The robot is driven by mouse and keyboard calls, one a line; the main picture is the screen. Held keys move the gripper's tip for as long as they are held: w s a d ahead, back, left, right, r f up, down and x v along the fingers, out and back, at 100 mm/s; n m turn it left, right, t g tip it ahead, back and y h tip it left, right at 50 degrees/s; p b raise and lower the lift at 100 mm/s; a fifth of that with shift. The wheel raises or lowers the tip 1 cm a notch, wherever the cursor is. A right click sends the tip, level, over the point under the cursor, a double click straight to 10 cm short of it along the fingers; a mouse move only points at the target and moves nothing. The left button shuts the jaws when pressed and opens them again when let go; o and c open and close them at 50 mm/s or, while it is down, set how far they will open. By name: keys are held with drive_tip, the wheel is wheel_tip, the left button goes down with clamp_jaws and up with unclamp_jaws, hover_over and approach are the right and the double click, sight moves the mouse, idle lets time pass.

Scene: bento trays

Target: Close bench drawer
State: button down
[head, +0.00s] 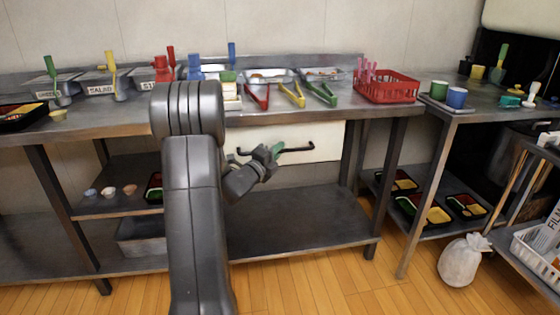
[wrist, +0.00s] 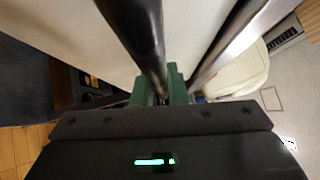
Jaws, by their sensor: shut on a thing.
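The bench drawer has a white front (head: 322,138) under the bench top, with a long black bar handle (head: 298,149) across it. How far the drawer stands out cannot be told from here. The white drawer front (wrist: 75,35) lies just behind. My arm hides the left part of the drawer in the head view.
The metal bench top (head: 120,128) holds labelled bins, tongs and a red basket (head: 386,87). A lower shelf (head: 300,215) lies below the drawer, mostly empty. Bench legs stand on both sides. A white bag (head: 463,262) sits on the floor at right.

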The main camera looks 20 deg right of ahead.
drive_tip(key=shift+w+r, duration=0.15)
drive_tip(key=shift+w, duration=0.05)
drive_tip(key=c, duration=1.5)
unclamp_jaws()
drive_tip(key=shift+w, duration=0.1)
drive_tip(key=shift+o, duration=0.2)
drive_tip(key=p+v, duration=0.2)
drive_tip(key=v, duration=1.2)
drive_tip(key=shift+d, duration=0.15)
drive_tip(key=b+x, duration=0.1)
drive_tip(key=x, duration=1.2)
drive_tip(key=shift+d+b, duration=0.3)
drive_tip(key=shift+b, duration=0.1)
drive_tip(key=shift+s+a, duration=0.1)
drive_tip(key=shift+s, duration=0.3)
